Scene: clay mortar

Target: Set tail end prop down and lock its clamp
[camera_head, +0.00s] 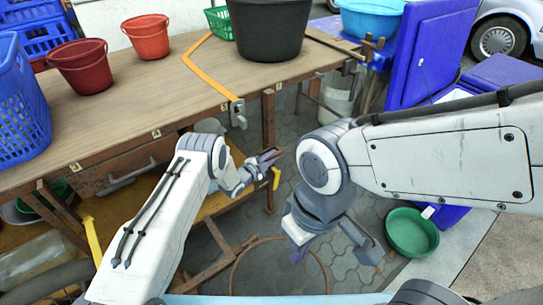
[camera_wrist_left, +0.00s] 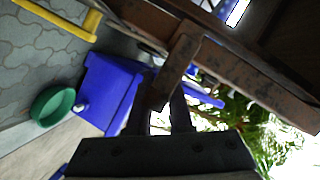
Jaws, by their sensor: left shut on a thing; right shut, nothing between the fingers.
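My left gripper (camera_head: 262,163) is beside the wooden table's front legs, below the tabletop. It is shut on a brown, rusty-looking bar, which I take to be the tail end prop; in the left wrist view the bar (camera_wrist_left: 184,57) runs down between the two dark fingers. The prop's lower part and its footing are hidden. A grey metal clamp-like fitting (camera_head: 238,113) sits on the table's front edge; I cannot tell whether it is the prop's clamp. My right gripper (camera_head: 300,245) hangs low over the paving, shut and empty, apart from the prop.
The wooden table (camera_head: 150,75) carries red buckets (camera_head: 82,66), a black tub (camera_head: 268,30) and a blue crate (camera_head: 18,105). A yellow handle (camera_wrist_left: 60,20) is close to the left gripper. A green basin (camera_head: 411,232) and blue bins stand right. A ring (camera_head: 262,245) lies below.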

